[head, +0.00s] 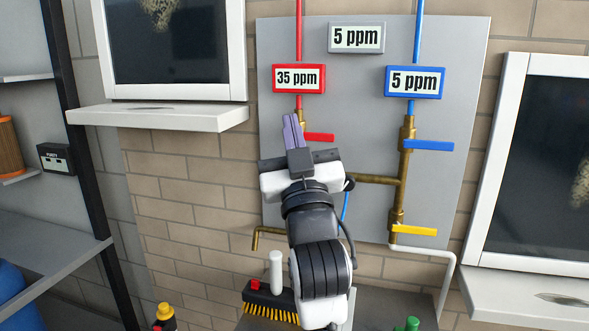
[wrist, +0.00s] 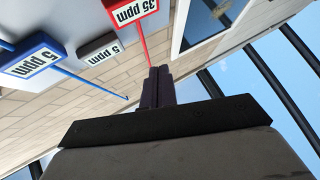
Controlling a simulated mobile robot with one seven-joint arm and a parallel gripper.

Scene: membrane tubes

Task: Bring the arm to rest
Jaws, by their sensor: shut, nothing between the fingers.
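My gripper (head: 292,132) is raised in front of the grey wall panel (head: 348,75), with its purple fingers pointing up. The fingers are together with nothing between them. In the head view they overlap the brass fitting under the red 35 ppm display (head: 298,79), just left of the red valve handle (head: 319,137). I cannot tell whether they touch the pipe. The gripper also shows in the wrist view (wrist: 158,72), shut, against a tilted view of the wall and pipes.
A blue 5 ppm display (head: 414,82), blue handle (head: 429,146) and yellow handle (head: 414,230) are on the right pipe. Windows flank the panel. A brush (head: 270,301) and a green-topped item (head: 411,325) are below. Shelves (head: 50,255) stand at left.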

